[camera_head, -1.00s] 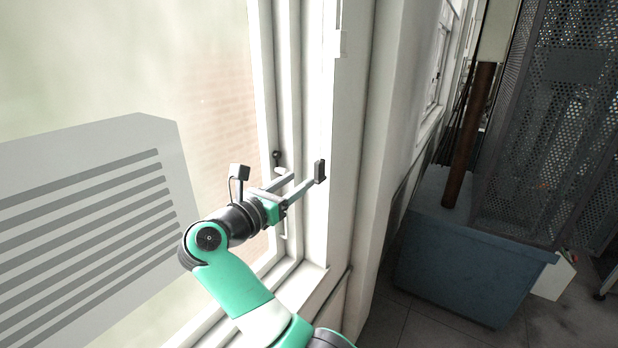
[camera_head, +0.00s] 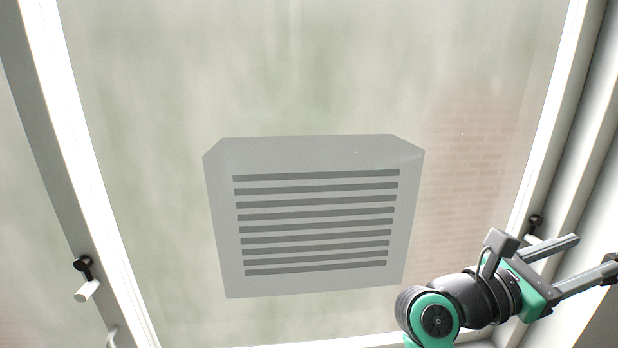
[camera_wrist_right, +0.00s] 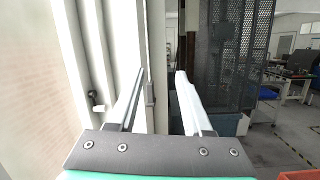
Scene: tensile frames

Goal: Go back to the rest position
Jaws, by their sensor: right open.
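My right gripper (camera_head: 592,260) is at the lower right of the head view, beside the window frame. Its two fingers are spread apart with nothing between them, and one fingertip runs close to the right picture edge. In the right wrist view the gripper (camera_wrist_right: 160,90) also shows open and empty, pointing along the window frame toward the room. My left gripper is in neither view.
A large window (camera_head: 480,90) fills the head view, with a grey slatted panel (camera_head: 315,285) in the middle. A window handle (camera_head: 86,290) is at the lower left. The wrist view shows a perforated metal screen (camera_wrist_right: 222,60) and a workbench (camera_wrist_right: 292,84) beyond.

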